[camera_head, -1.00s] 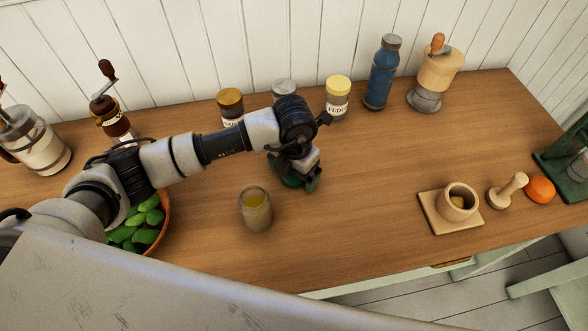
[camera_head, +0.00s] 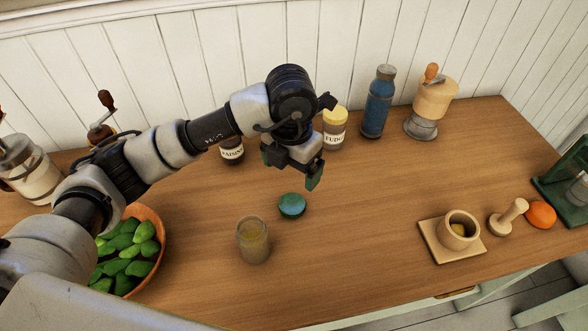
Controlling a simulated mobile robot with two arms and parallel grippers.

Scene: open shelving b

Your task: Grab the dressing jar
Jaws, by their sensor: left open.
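The dressing jar, a small open glass jar (camera_head: 253,242) with yellowish contents, stands upright on the wooden counter near the middle. A round blue-green lid (camera_head: 292,205) lies on the counter just behind and right of it. My left gripper (camera_head: 291,171) is open and empty, with dark green fingertips. It hangs above and slightly behind the lid, clear of it and of the jar. My right gripper is not in view.
Labelled jars, a blue bottle (camera_head: 378,102) and a grinder (camera_head: 430,102) line the back wall. A mortar (camera_head: 458,230), pestle (camera_head: 508,216) and orange (camera_head: 541,214) are right. The centre-right counter is clear.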

